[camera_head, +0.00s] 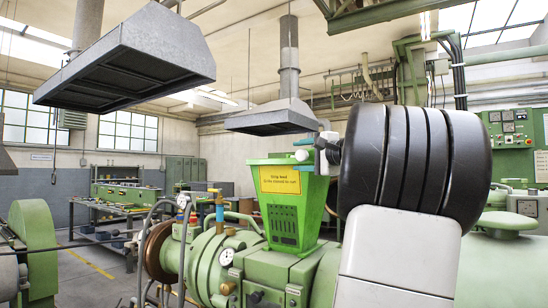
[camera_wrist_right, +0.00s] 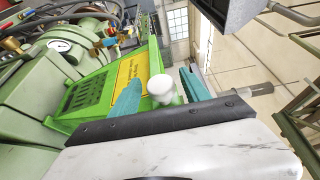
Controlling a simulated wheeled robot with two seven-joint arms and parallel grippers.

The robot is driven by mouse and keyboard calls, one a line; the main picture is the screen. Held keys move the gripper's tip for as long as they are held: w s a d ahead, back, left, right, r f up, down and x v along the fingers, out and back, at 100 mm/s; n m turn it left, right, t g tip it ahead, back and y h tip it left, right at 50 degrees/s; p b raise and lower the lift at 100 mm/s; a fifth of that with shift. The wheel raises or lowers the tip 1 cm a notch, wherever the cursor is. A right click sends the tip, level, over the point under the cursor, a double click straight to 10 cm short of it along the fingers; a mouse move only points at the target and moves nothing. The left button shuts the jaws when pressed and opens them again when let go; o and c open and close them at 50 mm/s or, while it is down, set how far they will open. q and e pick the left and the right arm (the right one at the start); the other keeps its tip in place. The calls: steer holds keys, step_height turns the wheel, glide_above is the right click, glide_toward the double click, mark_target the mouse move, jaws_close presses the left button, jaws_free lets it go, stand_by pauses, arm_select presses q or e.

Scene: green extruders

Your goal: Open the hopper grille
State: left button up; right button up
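The green hopper (camera_head: 292,212) stands on the extruder in the head view, with a yellow sign (camera_head: 280,180) on its front. It also shows tilted in the right wrist view (camera_wrist_right: 88,95). A white round knob (camera_wrist_right: 161,88) is at the hopper's upper edge in the wrist view. My right gripper (camera_wrist_right: 160,92) is open, with one teal finger on each side of the knob and slight gaps showing. In the head view my right gripper (camera_head: 308,148) is at the hopper's top right, partly behind my dark wrist. The grille itself cannot be made out. My left gripper is not in view.
Grey extraction hoods (camera_head: 130,62) hang at upper left and above the hopper (camera_head: 275,118). A pressure gauge (camera_head: 227,257) and hoses sit left of the hopper on the machine. A control panel (camera_head: 510,130) stands at the right. A workbench (camera_head: 125,205) is at the back left.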

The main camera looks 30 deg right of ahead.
steer(key=shift+s, duration=0.15)
steer(key=s, duration=0.5)
steer(key=s+d, duration=0.1)
steer(key=s, duration=0.1)
steer(key=shift+s, duration=0.25)
